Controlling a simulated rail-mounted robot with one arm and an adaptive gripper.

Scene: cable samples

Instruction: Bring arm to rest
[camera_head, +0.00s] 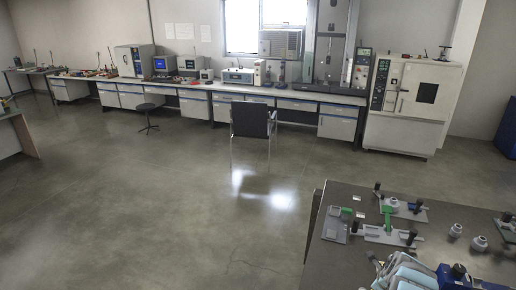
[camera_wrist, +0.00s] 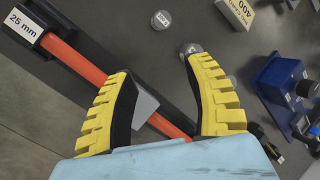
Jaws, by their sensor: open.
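My gripper (camera_wrist: 157,66) shows in the wrist view with its two yellow ridged fingers spread apart and nothing clamped between them. An orange-red cable sample (camera_wrist: 72,60) runs diagonally below the fingers, from the upper left toward the lower middle. Its black end carries a "25 mm" label (camera_wrist: 22,24). A grey wedge-shaped piece (camera_wrist: 146,105) shows between the fingers, close to the cable. I cannot tell how high the fingers are above the cable. In the head view my light blue arm is at the bottom, and the fingers are not clear there.
The dark workbench (camera_head: 345,256) holds fixtures with green parts (camera_head: 388,217), a blue device (camera_head: 452,275) and grey round weights (camera_head: 479,243). In the wrist view, a blue block (camera_wrist: 285,85) and a "400" box (camera_wrist: 238,12) lie right. The floor left of the bench is clear.

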